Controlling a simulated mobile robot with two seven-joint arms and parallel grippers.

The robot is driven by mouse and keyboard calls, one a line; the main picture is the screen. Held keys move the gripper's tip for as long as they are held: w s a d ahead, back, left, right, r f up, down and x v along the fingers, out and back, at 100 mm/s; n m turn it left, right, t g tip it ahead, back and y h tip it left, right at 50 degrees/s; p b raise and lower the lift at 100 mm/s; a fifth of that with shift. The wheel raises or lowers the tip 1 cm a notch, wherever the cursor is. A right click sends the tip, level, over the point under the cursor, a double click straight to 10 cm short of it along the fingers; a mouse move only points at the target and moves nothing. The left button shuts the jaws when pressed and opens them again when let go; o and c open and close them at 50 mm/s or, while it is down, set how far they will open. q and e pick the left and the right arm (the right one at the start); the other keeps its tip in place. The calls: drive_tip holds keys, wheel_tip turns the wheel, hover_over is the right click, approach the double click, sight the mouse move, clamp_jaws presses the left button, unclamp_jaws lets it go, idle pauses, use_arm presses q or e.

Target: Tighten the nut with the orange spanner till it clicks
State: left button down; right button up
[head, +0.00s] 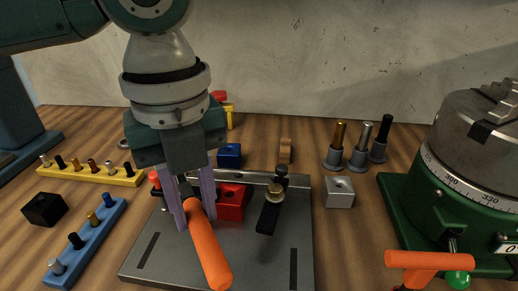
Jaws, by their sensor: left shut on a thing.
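My left gripper (187,205) comes down from the top left, its two purple fingers shut on an orange-handled tool, which I take for the orange spanner (208,250). Its handle slants toward the front, over the grey fixture plate (262,270). The tool's far end is hidden by the fingers. The spanner handle appears apart from this nut. My right gripper is not in view.
A green-based rotary chuck (480,165) stands at the right, with an orange T-shaped handle (418,260) in front. A grey block (339,191) and several upright pins (358,157) are right of the plate. Yellow (90,175) and blue (85,245) pin racks lie left.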

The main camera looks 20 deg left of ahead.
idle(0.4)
use_arm(q)
drive_tip(key=shift+f+p, duration=0.3)
drive_tip(key=shift+p, duration=0.05)
drive_tip(key=shift+r+p, duration=0.1)
drive_tip(key=shift+p, duration=0.35)
drive_tip(key=shift+f, duration=0.65)
idle(0.6)
drive_tip(key=shift+f+b, duration=0.5)
drive_tip(key=shift+f, duration=0.45)
idle(0.3)
drive_tip(key=shift+p, duration=0.4)
idle(0.6)
